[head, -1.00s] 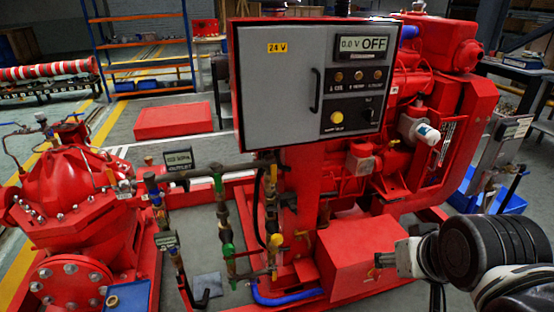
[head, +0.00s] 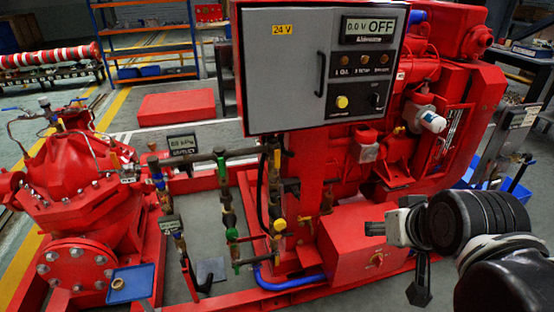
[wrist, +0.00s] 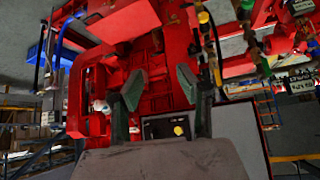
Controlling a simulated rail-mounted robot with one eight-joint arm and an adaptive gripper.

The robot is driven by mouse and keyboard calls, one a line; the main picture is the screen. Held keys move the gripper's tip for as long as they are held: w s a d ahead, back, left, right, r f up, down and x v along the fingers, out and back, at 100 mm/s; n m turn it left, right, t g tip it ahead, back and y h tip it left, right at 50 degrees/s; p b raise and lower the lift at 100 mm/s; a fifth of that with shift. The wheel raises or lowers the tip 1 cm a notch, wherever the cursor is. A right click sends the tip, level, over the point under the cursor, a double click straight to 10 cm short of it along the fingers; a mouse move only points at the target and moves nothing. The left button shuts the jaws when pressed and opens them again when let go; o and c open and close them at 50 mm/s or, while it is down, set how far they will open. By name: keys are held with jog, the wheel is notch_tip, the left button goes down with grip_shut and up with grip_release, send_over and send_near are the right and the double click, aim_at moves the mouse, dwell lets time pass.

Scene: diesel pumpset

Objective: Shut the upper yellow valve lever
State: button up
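The upper yellow valve lever (head: 277,160) is on the right-hand vertical pipe, just below the grey control panel. A second yellow lever (head: 279,225) is lower on the same pipe. My gripper (head: 385,228) is at the right in the head view, well to the right of both levers and apart from them, in front of the red engine. In the wrist view my gripper (wrist: 160,88) has its two green-tipped fingers spread with nothing between them. A yellow part (wrist: 203,17) shows at the top of that view; I cannot tell which lever it is.
The grey control panel (head: 315,70) overhangs the pipes. Green levers (head: 221,163) sit on the neighbouring pipe. A red box (head: 350,245) stands between the pipes and my gripper. A red pump (head: 75,200) is at the left, with a blue tray (head: 131,284) in front.

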jog(key=w+a+f+n+t+y+b, duration=0.1)
jog(key=w+a+t+y+b, duration=0.1)
jog(key=w+a, duration=0.5)
jog(key=w+a+f+n+t+y+b, duration=0.1)
jog(key=w+a+f+t+b, duration=0.15)
jog(key=w, duration=0.75)
jog(key=n+t+y+b, duration=0.1)
jog(key=t+y+b, duration=0.15)
jog(key=t, duration=0.25)
send_near(278, 155)
jog(key=shift+h, duration=0.25)
jog(key=b+x, duration=0.2)
jog(key=x, duration=0.8)
jog(key=shift+w+a, duration=0.15)
jog(key=shift+a, duration=0.1)
jog(key=shift+c, duration=0.5)
grip_shut()
